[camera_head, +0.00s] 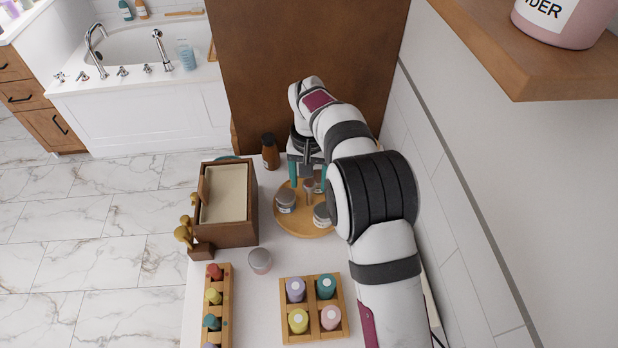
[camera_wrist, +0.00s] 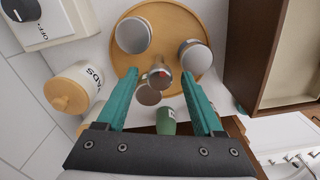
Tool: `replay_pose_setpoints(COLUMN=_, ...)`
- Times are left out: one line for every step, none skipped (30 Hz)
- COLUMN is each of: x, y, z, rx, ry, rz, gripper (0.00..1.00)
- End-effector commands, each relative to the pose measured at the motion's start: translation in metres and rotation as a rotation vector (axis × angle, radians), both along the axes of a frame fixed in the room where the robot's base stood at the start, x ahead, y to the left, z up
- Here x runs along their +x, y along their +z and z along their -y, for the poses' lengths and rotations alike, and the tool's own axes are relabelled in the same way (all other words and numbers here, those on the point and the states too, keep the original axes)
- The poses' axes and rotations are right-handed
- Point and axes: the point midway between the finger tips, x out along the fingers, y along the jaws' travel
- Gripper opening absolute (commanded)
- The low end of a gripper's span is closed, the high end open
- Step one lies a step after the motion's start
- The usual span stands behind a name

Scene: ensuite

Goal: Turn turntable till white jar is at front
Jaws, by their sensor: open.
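A round wooden turntable (camera_head: 297,226) stands on the counter in the head view and at the top of the wrist view (camera_wrist: 178,16). It carries a central post (camera_head: 308,190) and several jars. A grey jar with a label (camera_head: 285,203) is at its left. A whitish jar with a grey lid (camera_head: 323,215) is at its front right, partly hidden by my arm; it also shows in the wrist view (camera_wrist: 132,36). Another jar (camera_wrist: 148,95) is at the back, between my fingers. My gripper (camera_head: 306,182) points down, open, over the back part. Contact is unclear.
A wooden box (camera_head: 245,225) stands left of the turntable, with a brown bottle (camera_head: 270,152) behind. A loose jar (camera_head: 260,261), a wooden rack (camera_head: 224,318) and a divided tray (camera_head: 314,308) are in front. A wall is close on the right, with a shelf (camera_head: 490,50) above.

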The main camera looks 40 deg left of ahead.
Motion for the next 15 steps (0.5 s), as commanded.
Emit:
replay_pose_setpoints(x=0.0001, y=0.0002, z=0.0000, rx=0.000, ry=0.000, rz=0.000, gripper=0.65)
replay_pose_setpoints(x=0.0001, y=0.0002, z=0.0000, rx=0.000, ry=0.000, rz=0.000, gripper=0.60)
replay_pose_setpoints(x=0.0001, y=0.0003, z=0.0000, rx=0.000, ry=0.000, rz=0.000, gripper=0.53)
replay_pose_setpoints(x=0.0001, y=0.0003, z=0.0000, rx=0.000, ry=0.000, rz=0.000, gripper=0.47)
replay_pose_setpoints(x=0.0001, y=0.0004, z=0.0000, rx=0.000, ry=0.000, rz=0.000, gripper=0.42)
replay_pose_setpoints(x=0.0001, y=0.0004, z=0.0000, rx=0.000, ry=0.000, rz=0.000, gripper=0.35)
replay_pose_setpoints(x=0.0001, y=0.0004, z=0.0000, rx=0.000, ry=0.000, rz=0.000, gripper=0.29)
replay_pose_setpoints(x=0.0002, y=0.0005, z=-0.0001, rx=0.000, ry=0.000, rz=0.000, gripper=0.24)
replay_pose_setpoints(x=0.0002, y=0.0005, z=-0.0001, rx=0.000, ry=0.000, rz=0.000, gripper=0.17)
replay_pose_setpoints(x=0.0002, y=0.0005, z=-0.0001, rx=0.000, ry=0.000, rz=0.001, gripper=0.11)
replay_pose_setpoints(x=0.0002, y=0.0005, z=-0.0001, rx=0.000, ry=0.000, rz=0.001, gripper=0.06)
replay_pose_setpoints(x=0.0002, y=0.0006, z=-0.0001, rx=0.000, ry=0.000, rz=0.001, gripper=0.00)
replay_pose_setpoints(x=0.0002, y=0.0006, z=-0.0001, rx=0.000, ry=0.000, rz=0.001, gripper=0.00)
replay_pose_setpoints(x=0.0002, y=0.0006, z=-0.0001, rx=0.000, ry=0.000, rz=0.001, gripper=0.00)
replay_pose_setpoints(x=0.0002, y=0.0007, z=-0.0001, rx=0.000, ry=0.000, rz=0.001, gripper=0.00)
